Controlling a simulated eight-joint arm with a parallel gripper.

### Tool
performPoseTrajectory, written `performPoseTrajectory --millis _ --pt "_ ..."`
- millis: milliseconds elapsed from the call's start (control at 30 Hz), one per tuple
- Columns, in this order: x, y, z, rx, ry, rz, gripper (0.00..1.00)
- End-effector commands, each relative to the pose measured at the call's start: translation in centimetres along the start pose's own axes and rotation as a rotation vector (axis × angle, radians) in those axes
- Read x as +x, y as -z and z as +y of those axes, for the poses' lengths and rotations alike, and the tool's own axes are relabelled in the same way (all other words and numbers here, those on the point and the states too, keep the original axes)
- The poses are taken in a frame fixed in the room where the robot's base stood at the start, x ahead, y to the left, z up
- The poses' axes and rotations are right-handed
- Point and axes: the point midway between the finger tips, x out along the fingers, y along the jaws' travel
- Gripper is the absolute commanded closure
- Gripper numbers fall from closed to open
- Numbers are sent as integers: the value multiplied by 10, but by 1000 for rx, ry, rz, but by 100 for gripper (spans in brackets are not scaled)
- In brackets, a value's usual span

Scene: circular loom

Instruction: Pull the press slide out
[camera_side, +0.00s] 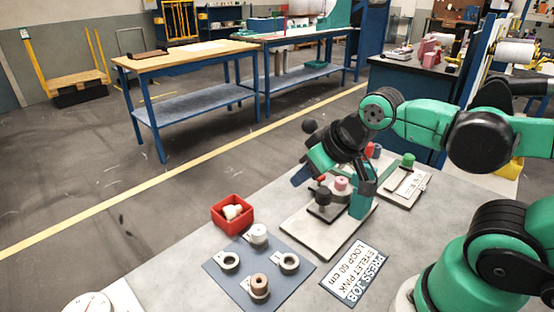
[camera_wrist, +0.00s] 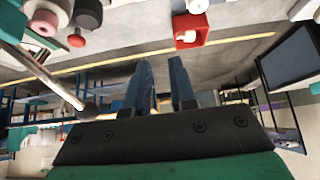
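The press stands on a pale base plate (camera_side: 312,237), with a green column (camera_side: 362,200) partly behind my wrist. A black cylinder (camera_side: 322,197), a small red knob (camera_side: 321,179) and a pink spool (camera_side: 341,184) sit at its front. The wrist view shows the red knob (camera_wrist: 76,40), pink spool (camera_wrist: 42,22) and black cylinder (camera_wrist: 88,13) at upper left. A metal rod with a black ball (camera_wrist: 90,106) reaches toward my gripper. My gripper (camera_wrist: 163,82) has its blue fingers apart, with nothing between them. I cannot tell which part is the slide.
A red bin (camera_side: 232,213) with pale pieces stands left of the press. A blue-grey mat (camera_side: 238,285) holds several spools and rings. A printed job card (camera_side: 350,272) lies in front. A tray (camera_side: 404,187) with a green-topped piece is behind right.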

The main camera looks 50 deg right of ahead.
Motion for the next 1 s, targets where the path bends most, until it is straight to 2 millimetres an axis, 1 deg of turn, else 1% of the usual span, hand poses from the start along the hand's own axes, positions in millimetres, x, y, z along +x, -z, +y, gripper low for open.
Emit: performPoseTrajectory --millis 33,67,100,167,400,533,600,767,1000 --pt "0 1 2 18 -5 -14 63" --pt "1 1 4 37 -10 -30 55" --pt "2 2 8 73 -18 -59 43" --pt "5 2 16 147 -38 -119 28" --pt "21 -2 54 534 -157 -416 28" --pt "28 -8 69 680 -211 -525 28" --pt "30 -10 73 725 -230 -558 28" --pt "35 -14 76 759 -244 -585 28" --pt "57 -29 76 755 -241 -582 28"
